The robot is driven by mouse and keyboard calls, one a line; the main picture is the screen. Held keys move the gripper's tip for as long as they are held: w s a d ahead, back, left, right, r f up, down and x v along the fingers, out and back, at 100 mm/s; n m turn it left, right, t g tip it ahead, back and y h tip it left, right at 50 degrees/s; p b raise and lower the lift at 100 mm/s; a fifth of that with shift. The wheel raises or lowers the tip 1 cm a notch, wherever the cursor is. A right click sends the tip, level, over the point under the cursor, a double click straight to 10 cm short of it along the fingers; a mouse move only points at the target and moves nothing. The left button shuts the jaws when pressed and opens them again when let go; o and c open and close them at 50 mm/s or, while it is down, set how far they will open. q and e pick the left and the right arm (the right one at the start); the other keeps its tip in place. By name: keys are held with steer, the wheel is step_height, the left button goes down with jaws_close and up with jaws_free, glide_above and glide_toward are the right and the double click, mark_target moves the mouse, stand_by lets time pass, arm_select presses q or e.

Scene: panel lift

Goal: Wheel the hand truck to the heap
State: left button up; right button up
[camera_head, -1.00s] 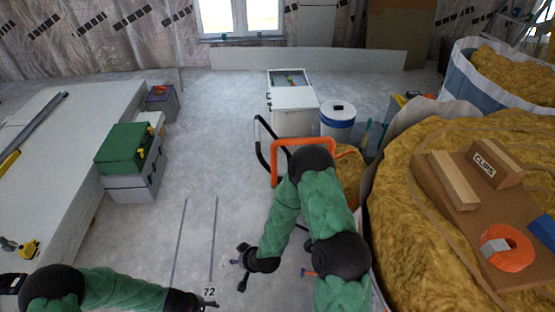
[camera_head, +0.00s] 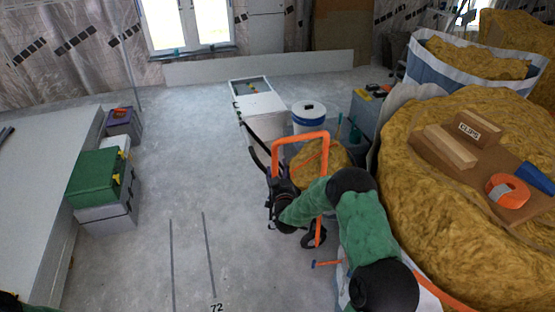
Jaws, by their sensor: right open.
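The hand truck (camera_head: 301,135) stands in the middle, with an orange tubular frame and a black wheel (camera_head: 314,239) low at its right. My right gripper (camera_head: 279,190) is dark and open. It is at the left upright of the frame in the picture, and I cannot tell whether it touches it. My right forearm crosses in front of the truck's lower right part. A big yellow-brown insulation heap (camera_head: 480,115) fills the right side, and a smaller yellow heap (camera_head: 313,158) shows behind the frame. Only a scrap of my left arm shows at the bottom left; its gripper is out of view.
A white cabinet (camera_head: 262,117) and a white bucket with a blue band (camera_head: 309,115) stand behind the truck. A green toolbox (camera_head: 98,177) sits on grey boxes at the left. A board (camera_head: 440,150) with wood blocks and orange tape lies on the heap. The left-middle floor is clear.

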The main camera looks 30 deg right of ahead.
mark_target(277, 159)
steer(key=b+x, duration=0.1)
steer(key=x, duration=0.7)
steer(key=shift+w+a+b, duration=0.1)
steer(key=shift+b, duration=0.2)
